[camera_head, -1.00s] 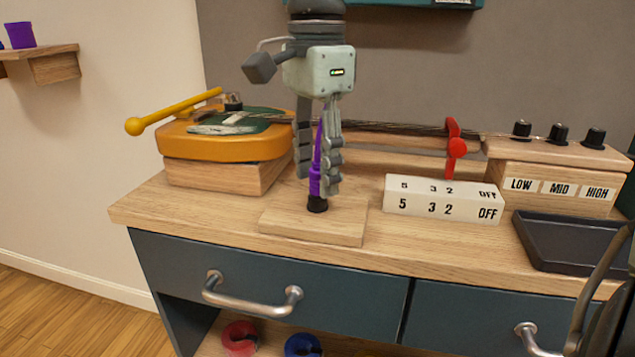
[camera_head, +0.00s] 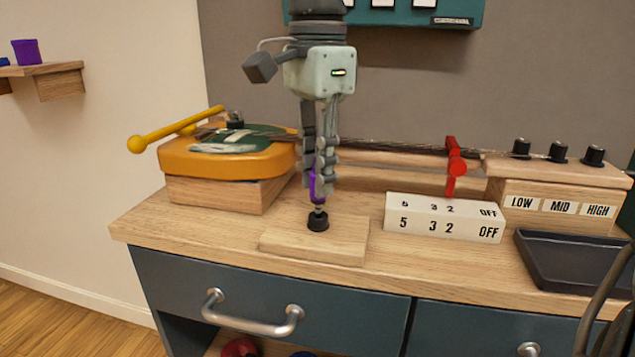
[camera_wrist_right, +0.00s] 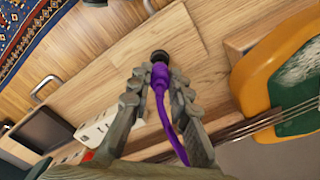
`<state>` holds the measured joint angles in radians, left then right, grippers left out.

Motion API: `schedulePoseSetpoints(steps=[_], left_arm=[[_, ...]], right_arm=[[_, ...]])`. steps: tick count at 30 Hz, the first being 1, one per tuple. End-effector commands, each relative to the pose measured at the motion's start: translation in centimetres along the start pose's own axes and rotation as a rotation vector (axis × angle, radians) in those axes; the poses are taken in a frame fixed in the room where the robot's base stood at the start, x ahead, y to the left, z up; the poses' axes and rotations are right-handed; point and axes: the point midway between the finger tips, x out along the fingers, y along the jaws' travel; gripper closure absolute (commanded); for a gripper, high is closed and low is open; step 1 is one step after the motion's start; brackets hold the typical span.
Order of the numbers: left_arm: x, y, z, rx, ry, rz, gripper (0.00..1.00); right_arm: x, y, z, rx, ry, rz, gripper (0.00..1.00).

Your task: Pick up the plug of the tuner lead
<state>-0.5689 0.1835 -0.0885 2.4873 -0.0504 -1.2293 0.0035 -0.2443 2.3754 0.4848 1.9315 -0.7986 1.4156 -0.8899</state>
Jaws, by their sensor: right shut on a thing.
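The tuner lead's plug is purple; a narrow strip of it (camera_head: 316,186) shows between the fingers of my right gripper (camera_head: 320,180). The gripper points straight down and is shut on the plug. A thin metal tip shows below the purple body, above the black socket (camera_head: 318,221) on a pale wooden block (camera_head: 340,248). I cannot tell whether the tip is still partly in the socket. In the right wrist view, the purple plug (camera_wrist_right: 159,77) sits between the fingertips, and its purple lead runs back past the right finger. My left gripper is not in view.
A yellow-orange instrument body (camera_head: 180,159) stands on a wooden block to the left. A white numbered block (camera_head: 445,228), a red lever (camera_head: 454,165) and a black tray (camera_head: 580,265) are to the right. Drawer handles (camera_head: 250,322) stick out at the front.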

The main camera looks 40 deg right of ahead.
Motion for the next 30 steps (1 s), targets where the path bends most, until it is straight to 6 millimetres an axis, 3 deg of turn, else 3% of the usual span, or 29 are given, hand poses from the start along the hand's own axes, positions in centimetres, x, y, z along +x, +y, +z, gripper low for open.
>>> schedulePoseSetpoints(steps=[3, 12, 18, 23, 30], left_arm=[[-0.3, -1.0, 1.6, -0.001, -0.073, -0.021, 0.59], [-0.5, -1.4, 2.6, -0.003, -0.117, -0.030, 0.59], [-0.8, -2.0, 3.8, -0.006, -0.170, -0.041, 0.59], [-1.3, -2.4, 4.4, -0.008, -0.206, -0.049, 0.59], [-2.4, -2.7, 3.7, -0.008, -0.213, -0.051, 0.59]], right_arm=[[-2.5, 0.0, 0.1, 0.000, 0.002, -0.003, 1.00], [-6.2, 2.8, 6.7, -0.003, 0.004, -0.002, 1.00], [-8.1, 4.0, 9.6, -0.003, 0.000, 0.001, 1.00], [-9.0, 4.4, 10.6, -0.002, 0.001, 0.002, 1.00], [-10.5, 4.5, 10.8, 0.000, 0.001, 0.001, 1.00]])
